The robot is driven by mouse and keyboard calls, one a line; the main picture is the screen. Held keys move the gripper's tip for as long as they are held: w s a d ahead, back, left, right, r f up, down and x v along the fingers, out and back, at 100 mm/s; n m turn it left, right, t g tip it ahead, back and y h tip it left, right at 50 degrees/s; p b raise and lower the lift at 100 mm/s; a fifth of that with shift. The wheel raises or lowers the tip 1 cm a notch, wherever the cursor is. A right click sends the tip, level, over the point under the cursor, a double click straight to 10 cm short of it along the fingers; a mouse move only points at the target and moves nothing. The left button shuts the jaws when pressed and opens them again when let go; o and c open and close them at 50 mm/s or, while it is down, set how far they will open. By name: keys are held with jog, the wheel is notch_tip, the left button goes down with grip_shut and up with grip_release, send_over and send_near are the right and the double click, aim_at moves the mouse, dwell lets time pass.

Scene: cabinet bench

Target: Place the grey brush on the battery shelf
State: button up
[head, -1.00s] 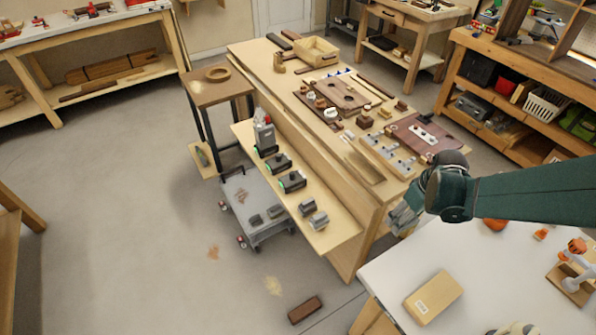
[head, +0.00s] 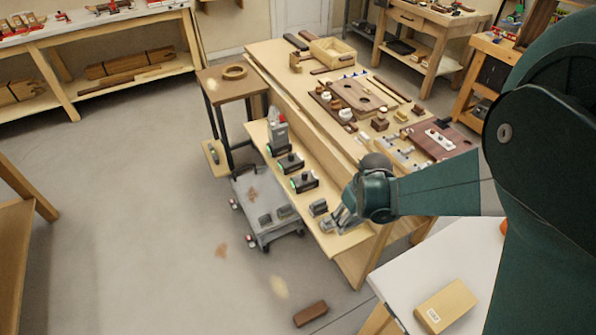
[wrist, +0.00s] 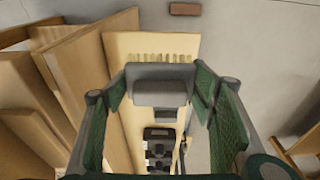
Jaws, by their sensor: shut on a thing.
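My gripper (head: 342,222) is at the near end of the pale wooden battery shelf (head: 345,243), which runs along the side of the bench. In the wrist view my gripper (wrist: 160,95) is shut on the grey brush (wrist: 160,92), a grey block with tan bristles (wrist: 150,57) along its far edge. The brush lies over the near end of the shelf (wrist: 150,44). I cannot tell whether it touches the board. In the head view the fingers mostly hide it.
Grey blocks (head: 318,207), black-and-green units (head: 304,181) and a grey upright device (head: 278,135) stand along the shelf behind my gripper. A grey cart (head: 262,200) is beside it. A brown block (head: 310,313) lies on the floor.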

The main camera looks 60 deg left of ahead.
jog(key=shift+s+a+f, duration=0.2)
jog(key=shift+s+a, duration=0.25)
jog(key=shift+s, duration=0.15)
jog(key=shift+f+b, duration=0.75)
jog(key=shift+f, duration=2.4)
jog(key=shift+f, duration=0.1)
jog(key=shift+f+b, duration=0.45)
jog(key=shift+f, duration=1.3)
jog(key=shift+f, duration=0.15)
jog(key=o, duration=1)
jog(key=shift+c, duration=0.2)
